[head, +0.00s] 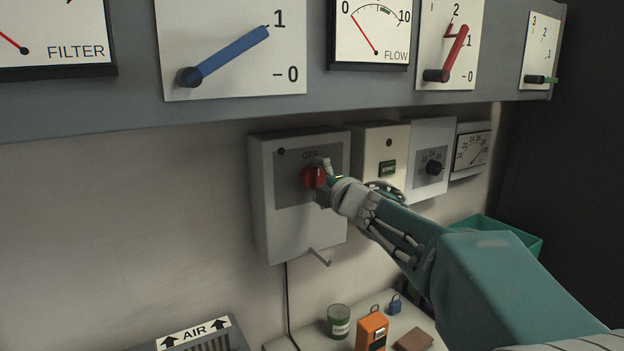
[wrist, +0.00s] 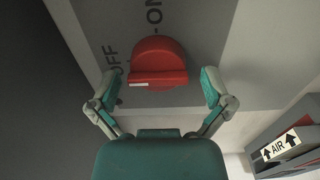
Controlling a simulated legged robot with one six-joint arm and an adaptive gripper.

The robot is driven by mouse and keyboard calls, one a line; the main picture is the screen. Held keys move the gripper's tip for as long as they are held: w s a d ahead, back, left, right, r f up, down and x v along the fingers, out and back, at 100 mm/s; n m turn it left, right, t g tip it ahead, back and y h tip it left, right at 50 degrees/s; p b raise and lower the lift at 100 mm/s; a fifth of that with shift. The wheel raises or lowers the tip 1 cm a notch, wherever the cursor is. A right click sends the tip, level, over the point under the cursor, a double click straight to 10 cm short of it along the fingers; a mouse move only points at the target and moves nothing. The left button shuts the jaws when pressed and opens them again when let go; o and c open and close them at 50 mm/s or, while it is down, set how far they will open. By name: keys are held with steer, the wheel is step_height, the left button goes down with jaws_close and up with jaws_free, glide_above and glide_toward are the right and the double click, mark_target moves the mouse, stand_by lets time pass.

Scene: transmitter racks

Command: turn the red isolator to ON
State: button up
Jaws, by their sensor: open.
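The red isolator (head: 313,177) is a round knob with a raised grip bar on a grey box (head: 262,215) on the wall. In the wrist view the knob (wrist: 160,56) faces my gripper, its bar lying across the picture. A white mark sits at the bar's left end, on the side of the OFF lettering (wrist: 112,58); the ON lettering (wrist: 154,12) is above the knob. My gripper (wrist: 160,88) is open, one finger beyond each end of the bar, with gaps visible. In the head view my gripper (head: 328,178) hides part of the knob and lettering.
A panel with a blue lever (head: 232,54) and a red lever (head: 455,54) overhangs above. An AIR unit (head: 195,334) is lower left.

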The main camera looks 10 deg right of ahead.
steer(key=shift+w+a, duration=0.2)
steer(key=shift+w, duration=0.35)
steer(key=shift+c, duration=0.3)
steer(key=shift+s, duration=0.1)
steer(key=c, duration=1)
